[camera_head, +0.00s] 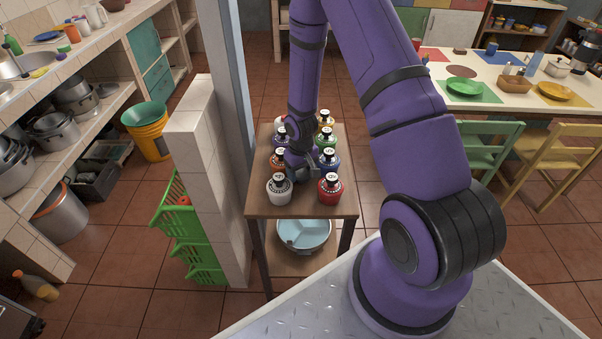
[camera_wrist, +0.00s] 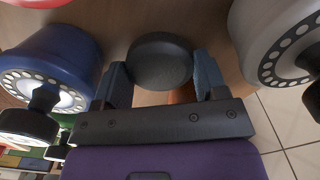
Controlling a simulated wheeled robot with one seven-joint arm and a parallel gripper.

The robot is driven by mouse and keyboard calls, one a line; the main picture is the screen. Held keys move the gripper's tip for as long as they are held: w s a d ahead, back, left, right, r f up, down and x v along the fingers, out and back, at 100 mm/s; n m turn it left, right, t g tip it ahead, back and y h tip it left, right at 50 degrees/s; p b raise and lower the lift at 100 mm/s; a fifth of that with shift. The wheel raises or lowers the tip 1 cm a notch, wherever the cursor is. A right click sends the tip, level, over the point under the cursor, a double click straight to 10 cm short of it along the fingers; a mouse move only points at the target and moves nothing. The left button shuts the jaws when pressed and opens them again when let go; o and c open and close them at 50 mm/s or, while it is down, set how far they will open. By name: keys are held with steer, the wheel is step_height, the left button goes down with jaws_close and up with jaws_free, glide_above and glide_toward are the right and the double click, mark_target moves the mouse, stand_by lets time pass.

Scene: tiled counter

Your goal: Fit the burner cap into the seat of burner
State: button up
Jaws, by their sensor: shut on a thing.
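My gripper (camera_wrist: 163,78) is shut on a dark round burner cap (camera_wrist: 160,60), with one blue-grey finger on each side. In the head view my gripper (camera_head: 303,170) is low among the burners on a small wooden table, and the cap cannot be made out. The burners stand in two rows: a white one (camera_head: 279,189) and a red one (camera_head: 330,189) in front, an orange one (camera_head: 279,160) and a blue one (camera_head: 329,161) behind. The wrist view shows a blue burner (camera_wrist: 55,60) at left and a white burner (camera_wrist: 270,45) at right. Their labels are unreadable.
More burners, including a green one (camera_head: 325,140) and a yellow one (camera_head: 325,118), stand farther back. The wooden table (camera_head: 305,207) has a narrow bare front edge. A tiled wall end (camera_head: 212,170) stands at its left. A pot (camera_head: 303,233) sits on the lower shelf.

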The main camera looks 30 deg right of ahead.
steer(key=shift+f, duration=0.5)
steer(key=shift+f, duration=0.1)
steer(key=o, duration=0.7)
steer(key=shift+c, duration=0.2)
